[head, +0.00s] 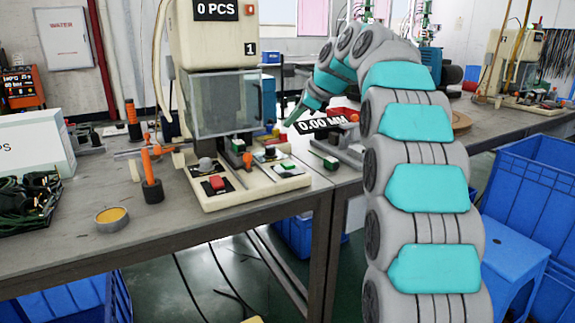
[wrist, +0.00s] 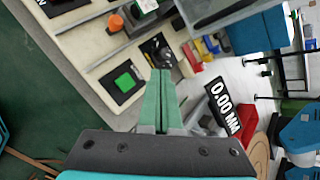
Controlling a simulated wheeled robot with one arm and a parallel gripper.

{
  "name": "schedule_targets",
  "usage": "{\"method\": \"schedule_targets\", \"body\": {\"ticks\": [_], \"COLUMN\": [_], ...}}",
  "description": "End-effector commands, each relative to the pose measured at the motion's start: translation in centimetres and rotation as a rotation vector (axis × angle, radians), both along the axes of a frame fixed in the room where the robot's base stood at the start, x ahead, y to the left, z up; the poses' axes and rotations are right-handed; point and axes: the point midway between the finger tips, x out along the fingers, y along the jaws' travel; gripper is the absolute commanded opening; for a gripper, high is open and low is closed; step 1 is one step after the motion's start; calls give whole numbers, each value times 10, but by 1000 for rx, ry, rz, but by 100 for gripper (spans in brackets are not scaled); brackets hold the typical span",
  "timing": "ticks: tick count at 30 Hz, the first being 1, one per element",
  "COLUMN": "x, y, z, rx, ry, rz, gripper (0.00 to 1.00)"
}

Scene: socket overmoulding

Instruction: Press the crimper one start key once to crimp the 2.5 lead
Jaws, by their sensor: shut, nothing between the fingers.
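Crimper one (head: 215,35) is the cream machine marked 1, its counter reading 0 PCS, with a clear guard (head: 222,103) in front. On its base, a green key (head: 288,165) sits on a black plate at the right; it also shows in the wrist view (wrist: 125,82). A red key (head: 216,183) sits on the base's front left. My gripper (head: 293,118) is shut and empty, above and behind the base's right end. In the wrist view its green fingers (wrist: 160,75) are together, to the right of the green key and apart from it. I cannot make out the 2.5 lead.
A gauge reading 0.00 MM (head: 326,121) stands right of the crimper, close to my gripper. An orange-handled tool (head: 151,175) and a yellow-topped tin (head: 111,215) are on the bench at left. Blue crates (head: 535,190) stand on the floor at right.

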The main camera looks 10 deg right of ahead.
Motion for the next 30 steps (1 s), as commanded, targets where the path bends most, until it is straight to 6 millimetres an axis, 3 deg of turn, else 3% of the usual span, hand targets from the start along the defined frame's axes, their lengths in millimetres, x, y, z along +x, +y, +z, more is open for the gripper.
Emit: {"method": "schedule_targets", "body": {"ticks": [11, 21, 30], "x": [-1, -1, -1], "y": [0, -1, 0], "z": [-10, -53, -78], "rx": [0, -3, 1], "ry": [1, 1, 3], "rz": [2, 1, 1], "gripper": [0, 0, 0]}}
